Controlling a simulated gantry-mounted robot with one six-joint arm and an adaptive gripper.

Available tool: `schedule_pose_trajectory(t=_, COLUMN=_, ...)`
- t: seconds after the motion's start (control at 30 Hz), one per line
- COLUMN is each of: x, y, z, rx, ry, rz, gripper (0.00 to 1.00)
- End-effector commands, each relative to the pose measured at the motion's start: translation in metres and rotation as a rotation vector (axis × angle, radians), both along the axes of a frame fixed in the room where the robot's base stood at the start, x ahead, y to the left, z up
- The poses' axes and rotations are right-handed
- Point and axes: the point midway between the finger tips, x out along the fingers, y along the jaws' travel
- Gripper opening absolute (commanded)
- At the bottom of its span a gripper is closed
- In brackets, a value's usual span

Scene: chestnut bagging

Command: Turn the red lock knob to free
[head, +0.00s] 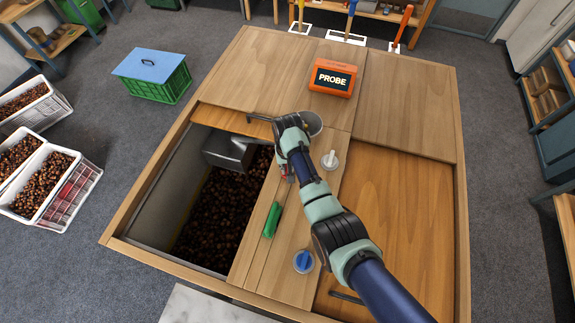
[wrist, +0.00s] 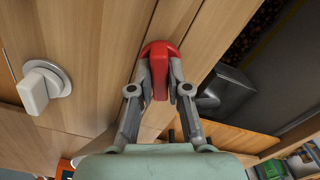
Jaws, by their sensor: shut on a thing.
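The red lock knob (wrist: 160,50) is on the wooden top in the wrist view. Its raised grip runs lengthwise between my fingers. My gripper (wrist: 161,82) is shut on that grip, one finger against each side. In the head view my wrist and arm hide nearly all of the knob and the fingers. I cannot read any lock or free marking near it.
A white knob (head: 330,160) stands close to the right of my wrist. A green handle (head: 271,220) and a blue knob (head: 303,261) are nearer the front. An open chestnut bin (head: 160,205) with a metal scoop (head: 230,152) lies left. An orange PROBE box (head: 333,77) sits behind.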

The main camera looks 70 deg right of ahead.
Motion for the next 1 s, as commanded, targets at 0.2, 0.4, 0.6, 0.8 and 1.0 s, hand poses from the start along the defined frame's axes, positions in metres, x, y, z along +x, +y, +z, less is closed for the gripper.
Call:
schedule_pose_trajectory(t=0.2, x=0.0001, y=-0.0002, z=0.0029, rx=0.000, ry=0.000, rz=0.203, gripper=0.00)
schedule_pose_trajectory(t=0.4, x=0.0002, y=-0.0004, z=0.0027, rx=0.000, ry=0.000, rz=0.393, gripper=0.00)
schedule_pose_trajectory(t=0.6, x=0.0004, y=-0.0005, z=0.0024, rx=-0.001, ry=-0.001, rz=0.583, gripper=0.00)
schedule_pose_trajectory(t=0.8, x=0.0005, y=-0.0004, z=0.0023, rx=-0.001, ry=-0.001, rz=0.769, gripper=0.00)
schedule_pose_trajectory(t=1.0, x=0.0007, y=-0.0006, z=0.0021, rx=-0.001, ry=-0.001, rz=0.930, gripper=0.00)
